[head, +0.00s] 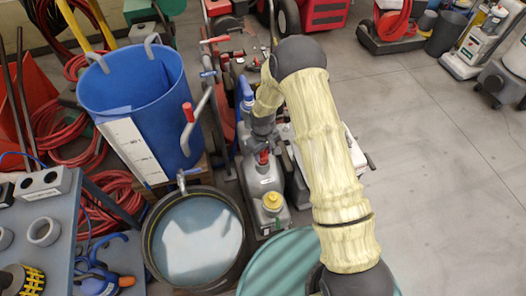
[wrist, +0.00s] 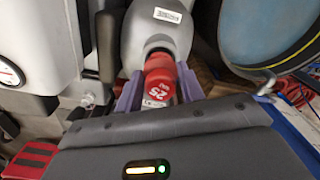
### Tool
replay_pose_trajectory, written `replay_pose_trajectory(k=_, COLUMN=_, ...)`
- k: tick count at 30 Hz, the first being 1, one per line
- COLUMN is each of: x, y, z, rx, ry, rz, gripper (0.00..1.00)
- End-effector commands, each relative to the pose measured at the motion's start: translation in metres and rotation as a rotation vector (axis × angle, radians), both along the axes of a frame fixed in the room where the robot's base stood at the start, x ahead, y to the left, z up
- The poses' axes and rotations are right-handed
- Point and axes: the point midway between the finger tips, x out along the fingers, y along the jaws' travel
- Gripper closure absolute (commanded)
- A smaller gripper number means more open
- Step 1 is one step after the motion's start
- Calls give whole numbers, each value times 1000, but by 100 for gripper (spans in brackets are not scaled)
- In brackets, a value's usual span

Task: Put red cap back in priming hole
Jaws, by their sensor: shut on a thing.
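The red cap (wrist: 160,82), with white "25" lettering, is between the two purple fingers of my gripper (wrist: 160,76), which is shut on it. Its far end meets a dark round opening, the priming hole (wrist: 157,50), in the rounded grey pump body (wrist: 190,35). I cannot tell how deep the cap sits. In the head view the cap shows as a small red spot (head: 263,157) under my gripper (head: 262,140), above the grey pump body (head: 262,182). My forearm and wrist hide part of the pump.
A yellow cap (head: 272,200) sits on the pump's near end. A blue barrel (head: 135,100) and a round water tub (head: 153,235) stand to the left. A green striped lid (head: 280,265) is in front. Open floor (head: 450,180) lies to the right.

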Motion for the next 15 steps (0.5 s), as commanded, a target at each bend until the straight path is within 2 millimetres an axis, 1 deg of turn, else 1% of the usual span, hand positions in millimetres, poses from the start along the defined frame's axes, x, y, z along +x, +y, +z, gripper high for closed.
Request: replay_pose_trajectory(k=15, x=0, y=0, z=-11, rx=-1, ry=1, rz=0, gripper=88)
